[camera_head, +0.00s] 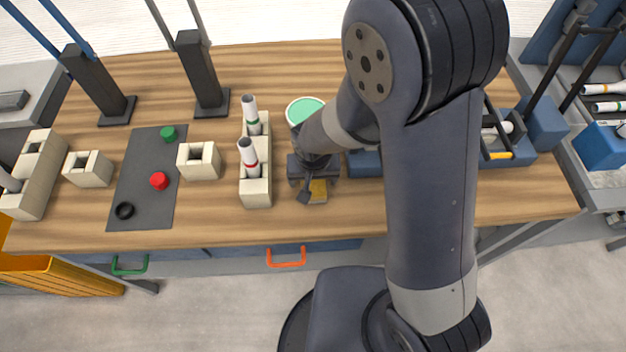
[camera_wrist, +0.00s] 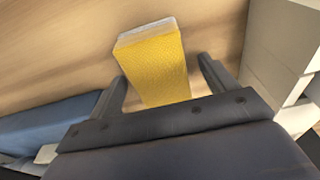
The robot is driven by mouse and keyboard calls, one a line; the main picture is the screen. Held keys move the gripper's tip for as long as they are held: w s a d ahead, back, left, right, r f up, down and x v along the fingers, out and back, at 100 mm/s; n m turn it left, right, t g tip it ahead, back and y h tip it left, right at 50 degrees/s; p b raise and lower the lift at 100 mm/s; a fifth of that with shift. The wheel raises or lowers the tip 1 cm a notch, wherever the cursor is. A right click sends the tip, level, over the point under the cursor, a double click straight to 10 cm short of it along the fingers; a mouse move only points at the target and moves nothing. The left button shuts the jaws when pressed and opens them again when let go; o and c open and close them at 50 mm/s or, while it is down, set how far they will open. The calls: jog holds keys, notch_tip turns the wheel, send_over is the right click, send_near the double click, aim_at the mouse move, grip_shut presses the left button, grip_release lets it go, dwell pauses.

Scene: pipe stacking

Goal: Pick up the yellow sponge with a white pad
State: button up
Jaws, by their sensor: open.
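The yellow sponge (camera_wrist: 155,65) with a white pad along its far edge lies on the wooden table in the wrist view. My gripper (camera_wrist: 160,85) is open, with one finger on each side of the sponge. The sponge's near end is hidden behind the gripper body. In the head view, the sponge (camera_head: 318,191) shows as a small yellow patch beside my gripper (camera_head: 307,190), partly covered by it. I cannot tell whether the fingers touch it.
Just left of my gripper stands a cream block holder (camera_head: 257,192) with two white pipes. A cup with a green top (camera_head: 304,109) stands behind. A blue rack (camera_head: 366,163) is to the right. A dark mat (camera_head: 146,190) with caps lies left. Bare table lies in front.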

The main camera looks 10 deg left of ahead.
jog(key=shift+f, duration=0.25)
jog(key=c, duration=1.1)
